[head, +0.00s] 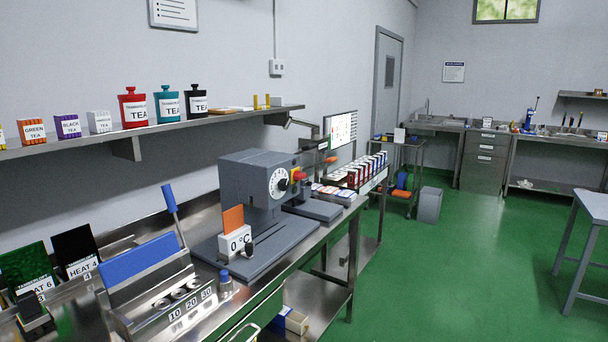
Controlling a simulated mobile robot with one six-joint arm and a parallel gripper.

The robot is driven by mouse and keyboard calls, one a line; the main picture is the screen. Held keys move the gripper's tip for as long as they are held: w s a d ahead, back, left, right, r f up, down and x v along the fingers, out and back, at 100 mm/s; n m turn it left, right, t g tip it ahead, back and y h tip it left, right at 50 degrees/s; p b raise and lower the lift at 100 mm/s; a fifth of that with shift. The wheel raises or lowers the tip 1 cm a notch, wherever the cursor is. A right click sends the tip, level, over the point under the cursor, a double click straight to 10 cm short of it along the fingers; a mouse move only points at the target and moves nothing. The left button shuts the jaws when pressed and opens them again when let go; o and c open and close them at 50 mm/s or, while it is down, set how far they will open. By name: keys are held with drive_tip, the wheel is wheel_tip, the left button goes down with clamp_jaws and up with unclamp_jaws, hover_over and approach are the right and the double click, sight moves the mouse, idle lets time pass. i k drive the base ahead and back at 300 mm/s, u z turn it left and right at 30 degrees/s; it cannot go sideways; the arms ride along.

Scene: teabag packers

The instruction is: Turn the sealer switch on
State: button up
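A long steel bench (300,290) holds two machines; I cannot tell for certain which is the sealer. The nearer one has a blue bar (140,258), a blue-handled lever (171,203) tilted up, and a plate marked 10, 20, 30 (190,309). A blue-topped knob (225,279) stands beside it. The grey machine (250,180) behind has a round white dial (279,182) and a red button (299,176). No switch's on or off position is readable. My gripper is not identifiable in view.
Cards marked HEAT 6 (26,270) and HEAT 4 (76,248) stand at the left, near a blurred dark shape at the bottom edge. A wall shelf (150,134) with tea containers overhangs the bench. The green floor (450,265) to the right is clear up to a grey table (590,205).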

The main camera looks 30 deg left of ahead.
sight(298, 176)
drive_tip(key=i, duration=0.6)
drive_tip(key=z, duration=0.25)
drive_tip(key=k, duration=0.2)
drive_tip(key=u, duration=2.6)
drive_tip(key=i, duration=0.6)
drive_tip(key=u, duration=0.05)
